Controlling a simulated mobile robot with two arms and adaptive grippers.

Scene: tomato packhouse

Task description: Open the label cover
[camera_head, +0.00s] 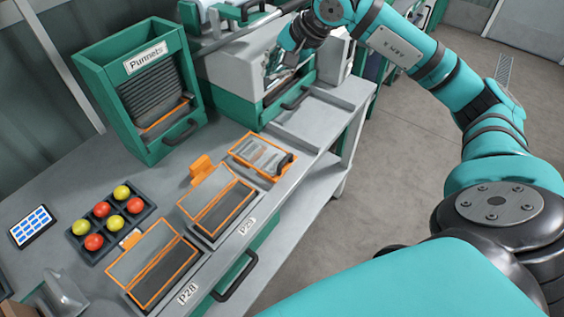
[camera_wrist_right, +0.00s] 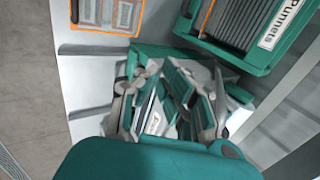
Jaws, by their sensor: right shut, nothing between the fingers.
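A white and green machine (camera_head: 238,62) stands at the far end of the bench, with a dark handle (camera_head: 297,98) low on its front. My right gripper (camera_head: 276,75) is at the machine's right side, shut and empty. In the wrist view the right gripper (camera_wrist_right: 170,125) is over the machine's green housing (camera_wrist_right: 160,52), with a white printed piece showing between its finger links. The fingers hide much of that part, so I cannot tell the label cover apart, whether it is open, or whether the fingertips touch it. My left gripper is not in view.
A green Punnets rack (camera_head: 90,70) stands left of the machine. Orange-edged trays (camera_head: 195,192) lie along the bench front. A dark tray (camera_head: 145,220) holds red and yellow tomatoes, beside a tablet (camera_head: 32,226). The floor (camera_head: 400,170) right of the bench is clear.

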